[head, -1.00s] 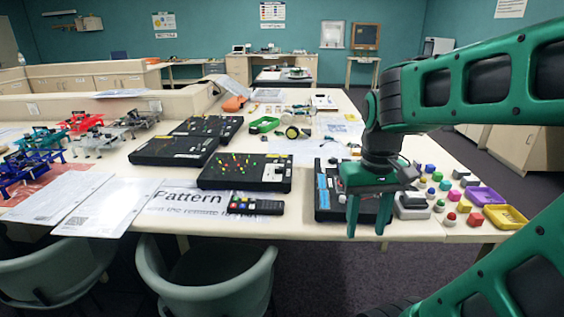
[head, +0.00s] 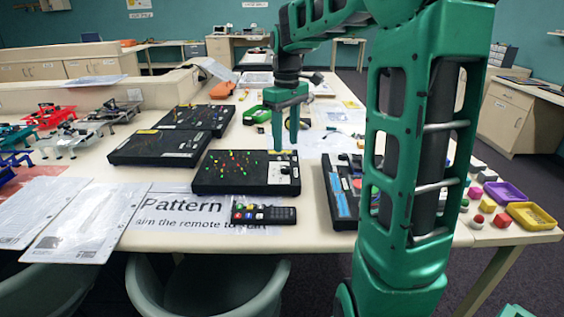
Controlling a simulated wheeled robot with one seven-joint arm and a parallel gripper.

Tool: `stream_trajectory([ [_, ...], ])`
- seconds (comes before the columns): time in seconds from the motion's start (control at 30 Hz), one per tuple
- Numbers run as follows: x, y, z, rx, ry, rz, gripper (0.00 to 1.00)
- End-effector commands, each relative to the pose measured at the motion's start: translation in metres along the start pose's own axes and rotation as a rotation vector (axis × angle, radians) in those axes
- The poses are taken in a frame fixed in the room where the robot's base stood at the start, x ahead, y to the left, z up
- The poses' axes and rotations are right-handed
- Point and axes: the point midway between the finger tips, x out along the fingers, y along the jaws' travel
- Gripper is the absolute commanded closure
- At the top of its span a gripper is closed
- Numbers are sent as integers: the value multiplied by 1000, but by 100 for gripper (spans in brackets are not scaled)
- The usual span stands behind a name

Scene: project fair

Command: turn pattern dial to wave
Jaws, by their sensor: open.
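A black pattern board (head: 228,171) with small red, yellow and green pegs or lights lies on the table above a "Pattern" sheet (head: 190,214). A pale control panel (head: 280,172) with small dark knobs is at its right end; its markings are too small to read, so I cannot tell which is the pattern dial or its setting. My gripper (head: 285,148) points down with its two fingers apart and empty, over or just behind the panel's far edge. I cannot tell its exact height.
A black remote (head: 263,215) lies in front of the board. More black boards (head: 163,147) sit behind it to the left. Another black device (head: 340,190) stands to the right, partly hidden by my arm. Yellow (head: 531,216) and purple trays lie farther right.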

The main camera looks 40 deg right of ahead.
Motion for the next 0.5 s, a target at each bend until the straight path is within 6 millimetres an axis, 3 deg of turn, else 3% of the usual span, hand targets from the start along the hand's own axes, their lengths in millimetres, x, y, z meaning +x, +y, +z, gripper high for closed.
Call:
stream_trajectory([
  [0.23, 46, -2, 0, -2, -4, -3, 58],
  [0.5, 75, -4, -2, -5, -1, 0, 58],
])
